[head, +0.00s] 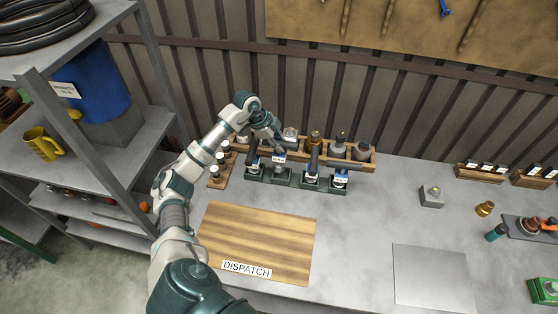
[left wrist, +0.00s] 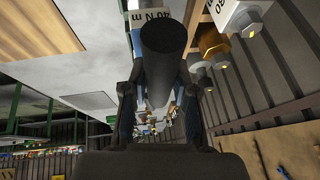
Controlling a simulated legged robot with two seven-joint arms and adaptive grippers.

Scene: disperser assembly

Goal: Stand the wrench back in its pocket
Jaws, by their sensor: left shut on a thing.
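My left gripper (head: 277,141) is above the dark green pocket rack (head: 283,180) at the back of the bench. It is shut on the wrench, whose dark round handle (left wrist: 164,55) lies between the fingers (left wrist: 160,100) in the left wrist view. A blue and white label (head: 279,157) shows just below the gripper in the head view. Whether the wrench's lower end is inside a pocket is hidden. Other dark-handled tools (head: 314,160) stand in the rack to the right. My right gripper is not in view.
A wooden rack (head: 360,162) with several bottle-like parts stands close behind the green rack. A small wooden holder (head: 217,178) is at its left. The wooden DISPATCH board (head: 262,235) lies in front. A grey block (head: 431,197) stands right, with free bench between.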

